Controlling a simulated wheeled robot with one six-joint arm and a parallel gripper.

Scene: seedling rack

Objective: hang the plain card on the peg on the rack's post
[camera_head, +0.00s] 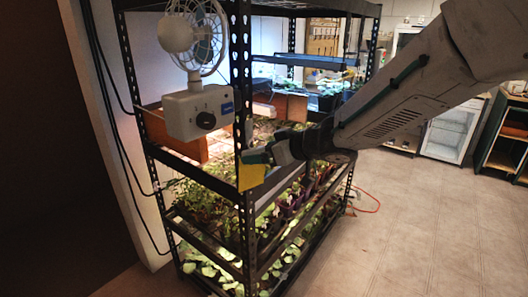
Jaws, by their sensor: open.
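A small yellow card (252,175) with no markings that I can make out is at the rack's front post (243,95), about level with the middle shelf. It overlaps the post in the picture. The peg is not visible, so I cannot tell whether the card hangs on it. My gripper (270,154) is open just to the right of the post, with its fingertips at the card's upper right edge. I cannot tell whether they touch the card.
A white fan (196,36) with a control box (198,112) is at the rack's upper left, close to the post. Shelves below hold leafy seedlings (205,200). Dark cables (105,100) run along the left wall. The tiled floor (420,230) at the right is mostly clear.

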